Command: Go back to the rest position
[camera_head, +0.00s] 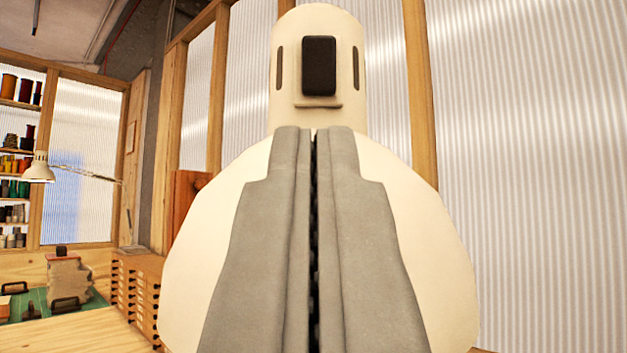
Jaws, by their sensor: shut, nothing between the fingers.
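My gripper (313,134) fills the middle of the view. Its two grey fingers lie side by side with only a thin dark line between them. It is shut and holds nothing. It is up in the room, with no work surface visible directly under its fingertips. No foil roll can be made out in this view.
At the lower left is a wooden bench with a green mat (36,302), a grey-beige lumpy object (68,280) and dark-handled items. A wooden drawer unit (138,290) stands beside it. Shelves of spools (20,165) and a lamp (39,169) are further left. Corrugated translucent panels (540,180) stand behind.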

